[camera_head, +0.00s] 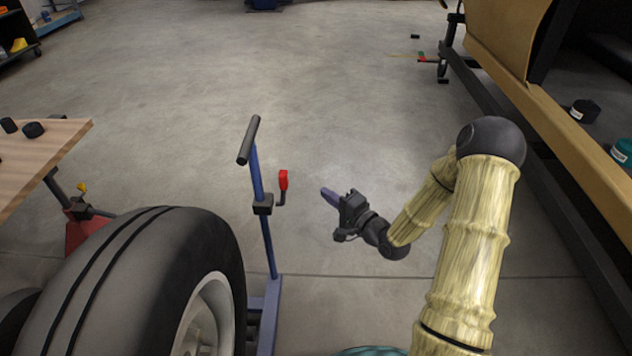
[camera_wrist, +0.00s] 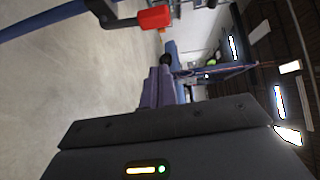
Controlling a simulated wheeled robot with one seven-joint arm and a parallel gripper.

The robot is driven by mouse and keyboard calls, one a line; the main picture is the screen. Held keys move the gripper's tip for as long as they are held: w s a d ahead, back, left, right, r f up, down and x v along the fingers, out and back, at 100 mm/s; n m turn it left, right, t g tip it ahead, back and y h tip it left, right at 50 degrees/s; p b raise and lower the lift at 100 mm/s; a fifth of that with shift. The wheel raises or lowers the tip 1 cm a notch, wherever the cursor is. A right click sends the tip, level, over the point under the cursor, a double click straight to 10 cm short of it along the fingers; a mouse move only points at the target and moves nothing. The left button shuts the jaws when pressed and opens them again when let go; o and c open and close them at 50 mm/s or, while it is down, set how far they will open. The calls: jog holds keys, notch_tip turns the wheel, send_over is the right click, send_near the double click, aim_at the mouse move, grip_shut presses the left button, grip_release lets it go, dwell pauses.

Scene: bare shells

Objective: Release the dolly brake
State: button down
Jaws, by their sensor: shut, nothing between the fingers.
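The blue dolly (camera_head: 268,240) stands in the middle of the head view, with a black crossbar handle on its upright post. The brake lever with a red grip (camera_head: 283,180) sticks up beside the post from a dark clamp (camera_head: 263,204). My gripper (camera_head: 325,192) is to the right of the red grip, apart from it, with its purple fingers shut and empty, pointing left. In the wrist view the red grip (camera_wrist: 154,18) shows at the top, left of the shut fingers (camera_wrist: 159,84), with a gap between.
A large wheel with a black tyre (camera_head: 130,275) fills the lower left beside the dolly. A wooden table (camera_head: 40,155) is at the left. A vehicle body (camera_head: 500,50) with a dark rail runs along the right. The floor between is clear.

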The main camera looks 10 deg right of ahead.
jog(key=v, duration=0.3)
jog(key=shift+s+d+p, duration=0.1)
jog(key=shift+s+p, duration=0.15)
jog(key=shift+p, duration=0.05)
jog(key=s+d+r+n+g+h, duration=0.1)
jog(key=s+r+n+g+h, duration=0.2)
jog(key=s+n+g+h, duration=0.5)
jog(key=s+r+n+g+h, duration=0.2)
jog(key=s+r+n+g, duration=0.15)
jog(key=s, duration=0.75)
notch_tip(320, 180, up, 37)
jog(key=p, duration=3.7)
jog(key=shift+r+m+p, duration=0.25)
jog(key=shift+m+p, duration=0.1)
jog(key=shift+p, duration=0.05)
